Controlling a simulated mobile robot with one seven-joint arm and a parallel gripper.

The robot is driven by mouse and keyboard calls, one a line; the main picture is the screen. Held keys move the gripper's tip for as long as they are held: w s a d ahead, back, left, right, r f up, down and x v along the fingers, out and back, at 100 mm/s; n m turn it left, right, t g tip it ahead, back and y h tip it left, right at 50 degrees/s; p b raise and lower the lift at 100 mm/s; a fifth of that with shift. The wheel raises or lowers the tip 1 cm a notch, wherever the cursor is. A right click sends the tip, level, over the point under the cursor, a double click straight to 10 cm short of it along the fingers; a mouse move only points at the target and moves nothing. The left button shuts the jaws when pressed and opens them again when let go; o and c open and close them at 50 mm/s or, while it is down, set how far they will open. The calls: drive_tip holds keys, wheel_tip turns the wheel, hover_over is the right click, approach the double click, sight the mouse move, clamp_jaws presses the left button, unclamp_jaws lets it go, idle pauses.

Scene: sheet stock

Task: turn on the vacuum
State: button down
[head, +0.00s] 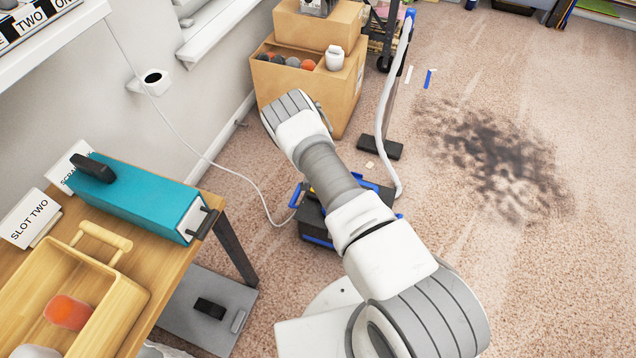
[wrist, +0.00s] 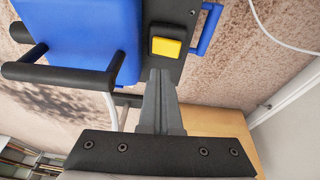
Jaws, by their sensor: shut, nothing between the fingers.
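The vacuum (head: 311,217) is a black and blue box on the carpet, partly hidden behind my arm in the head view. Its white hose (head: 384,110) runs up to the right, with a black floor nozzle (head: 381,150). In the wrist view its blue body (wrist: 80,40) and black top panel (wrist: 180,18) fill the upper part. A yellow button (wrist: 166,47) sits on the black panel. My gripper (wrist: 160,74) is shut and empty, its tips just below the button in the picture. I cannot tell whether they touch the panel. The gripper is hidden in the head view.
A cardboard box (head: 345,95) with balls stands behind the vacuum. A wooden table (head: 150,185) with a teal box (head: 135,200) and a wooden tray (head: 110,300) is at left. A white cord (head: 215,165) crosses the floor. Dark dirt (head: 495,160) covers carpet at right.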

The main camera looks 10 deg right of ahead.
drive_tip(key=p+v, duration=0.2)
drive_tip(key=v, duration=0.5)
drive_tip(key=shift+w+a+r, duration=0.3)
drive_tip(key=shift+r, duration=0.05)
drive_tip(key=shift+s, duration=0.1)
